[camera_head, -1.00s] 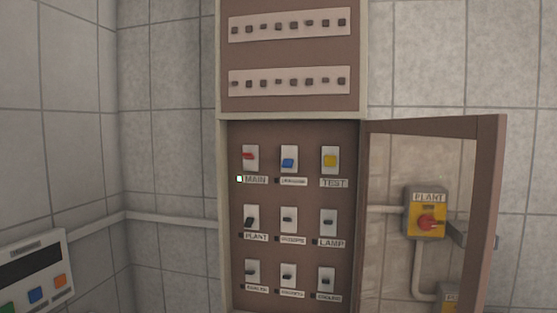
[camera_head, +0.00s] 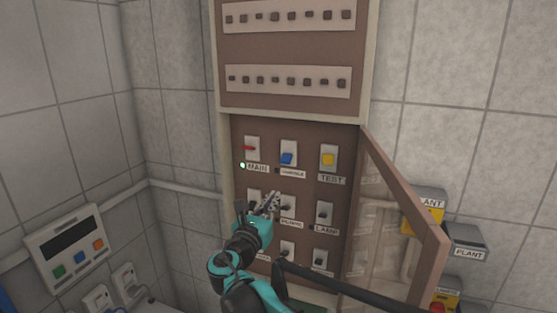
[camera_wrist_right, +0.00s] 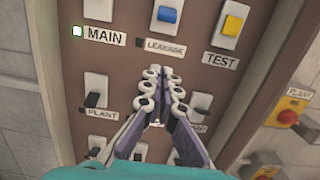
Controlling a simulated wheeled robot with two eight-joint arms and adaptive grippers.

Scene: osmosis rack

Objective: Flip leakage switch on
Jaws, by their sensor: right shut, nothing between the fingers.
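The leakage switch is a blue toggle (camera_head: 288,158) on a white plate in the top row of the brown panel, between the red MAIN switch (camera_head: 250,149) and the yellow TEST switch (camera_head: 328,159). In the right wrist view, the blue toggle (camera_wrist_right: 168,15) shows at the top, above its LEAKAGE label (camera_wrist_right: 165,48). My right gripper (camera_head: 272,201) is shut and empty, below the blue toggle and in front of the middle row. In the wrist view its fingertips (camera_wrist_right: 161,76) lie just below the LEAKAGE label, apart from the toggle. My left gripper is out of view.
The glass cabinet door (camera_head: 405,195) stands open at the right. Yellow-and-grey PLANT boxes (camera_head: 425,212) are on the wall beyond it. A white control box (camera_head: 66,247) is on the left wall. Lower switches are partly hidden by my right arm.

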